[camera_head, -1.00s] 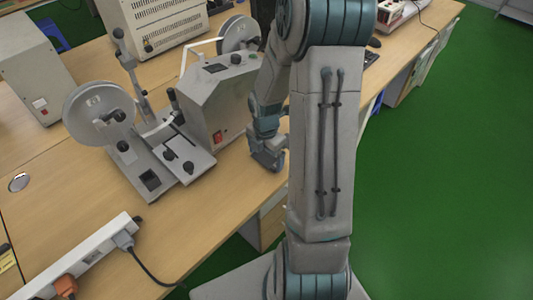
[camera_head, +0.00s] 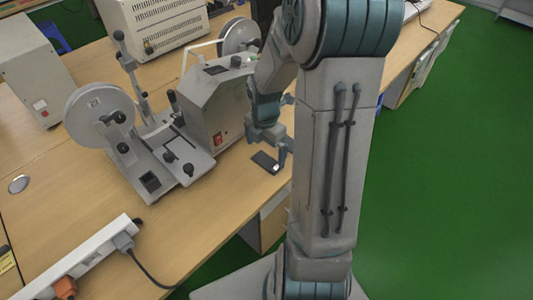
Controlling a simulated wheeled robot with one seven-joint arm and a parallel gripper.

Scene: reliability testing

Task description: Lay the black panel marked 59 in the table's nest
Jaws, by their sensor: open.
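A small black panel (camera_head: 263,161) lies flat on the wooden table (camera_head: 225,195), near its right edge and in front of the grey machine. It is too small for me to read any number on it. A small pale spot shows at its right end. My gripper (camera_head: 270,149) is just behind and above the panel, pointing down, open. It looks apart from the panel, with nothing seen between its fingers. My arm hides part of the table to the right. I cannot make out the nest in this view.
The grey machine (camera_head: 205,105) with two reels stands close to the left of my gripper. A power strip (camera_head: 90,255) with plugs and a cable lies at the front left. Grey boxes (camera_head: 27,75) stand farther back. Bare table lies between the power strip and the panel.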

